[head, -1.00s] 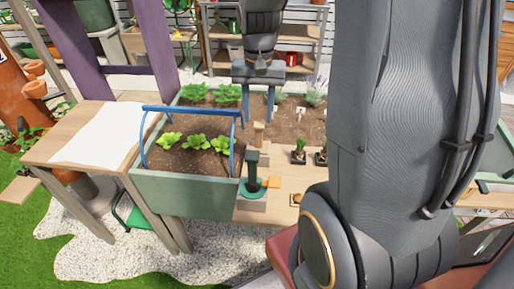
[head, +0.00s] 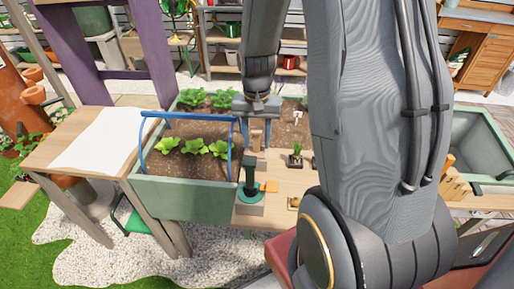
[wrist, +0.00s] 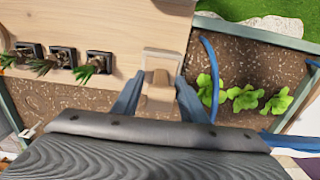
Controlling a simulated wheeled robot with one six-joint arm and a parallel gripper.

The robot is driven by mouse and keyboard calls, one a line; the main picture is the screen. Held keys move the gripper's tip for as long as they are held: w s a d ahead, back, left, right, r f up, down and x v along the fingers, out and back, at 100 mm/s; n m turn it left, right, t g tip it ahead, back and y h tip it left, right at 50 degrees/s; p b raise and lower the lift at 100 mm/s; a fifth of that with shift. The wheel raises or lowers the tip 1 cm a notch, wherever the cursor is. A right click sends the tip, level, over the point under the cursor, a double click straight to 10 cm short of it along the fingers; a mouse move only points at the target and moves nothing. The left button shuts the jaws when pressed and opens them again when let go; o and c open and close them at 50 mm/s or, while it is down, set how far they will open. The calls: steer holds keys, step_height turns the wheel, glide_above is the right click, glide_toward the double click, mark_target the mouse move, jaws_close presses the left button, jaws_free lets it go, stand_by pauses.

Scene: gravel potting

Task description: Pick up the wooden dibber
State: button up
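The wooden dibber (head: 257,139) stands upright on a pale block at the table's edge, beside the green planter. In the wrist view, the dibber (wrist: 160,80) is seen from above, with its pale block (wrist: 162,54) under it. My gripper (head: 255,142) is lowered over the dibber, fingers pointing down. In the wrist view, my gripper (wrist: 158,98) has one finger on each side of the dibber, with visible gaps, so it is open. The dibber's lower part is partly hidden.
The green planter (head: 185,200) with leafy seedlings and a blue hoop (head: 187,115) stands close to the left. A dark green-handled tool (head: 250,172) stands on a block in front. Small potted plants (head: 296,155) are to the right. Bare table lies between.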

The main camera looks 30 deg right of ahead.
steer(key=c, duration=0.9)
steer(key=shift+r, duration=0.15)
